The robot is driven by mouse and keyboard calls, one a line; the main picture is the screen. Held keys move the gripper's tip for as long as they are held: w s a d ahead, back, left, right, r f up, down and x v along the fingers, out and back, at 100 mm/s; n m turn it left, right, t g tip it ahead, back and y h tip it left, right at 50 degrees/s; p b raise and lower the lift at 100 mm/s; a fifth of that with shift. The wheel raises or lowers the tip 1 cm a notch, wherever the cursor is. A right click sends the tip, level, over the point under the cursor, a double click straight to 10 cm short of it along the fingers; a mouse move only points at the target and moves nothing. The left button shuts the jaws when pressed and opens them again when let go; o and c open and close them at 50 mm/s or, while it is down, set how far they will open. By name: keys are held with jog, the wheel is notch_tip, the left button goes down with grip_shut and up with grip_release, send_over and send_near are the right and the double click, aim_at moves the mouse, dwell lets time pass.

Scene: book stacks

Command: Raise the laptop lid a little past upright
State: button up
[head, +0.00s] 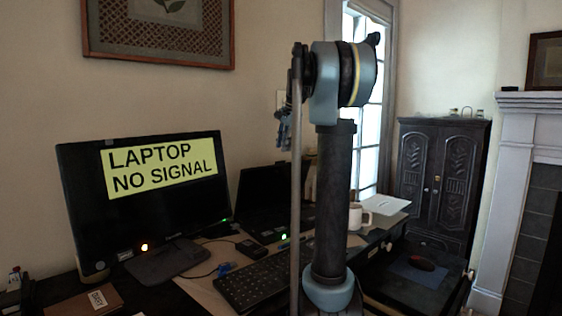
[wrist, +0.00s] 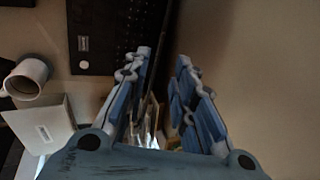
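The black laptop stands on the desk behind the monitor's right side; its dark lid (head: 262,192) looks roughly upright in the head view. In the wrist view the laptop's keyboard base (wrist: 108,32) is at the upper left, and the lid (wrist: 161,38) shows nearly edge-on as a dark strip. My gripper (wrist: 165,55) is open, its two blue fingers apart, with the lid's edge running into the gap between the fingertips. Whether a finger touches the lid I cannot tell. In the head view my gripper (head: 283,130) is small and partly hidden behind my arm, above the lid.
A monitor (head: 150,215) reading "LAPTOP NO SIGNAL" stands at left. A separate keyboard (head: 250,285) lies in front. A white mug (head: 358,216) and white box (head: 385,204) are right of the laptop; the mug (wrist: 27,78) also shows in the wrist view. A wall is behind.

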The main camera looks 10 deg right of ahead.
jog(key=x, duration=0.7)
jog(key=shift+s, duration=0.1)
grip_shut()
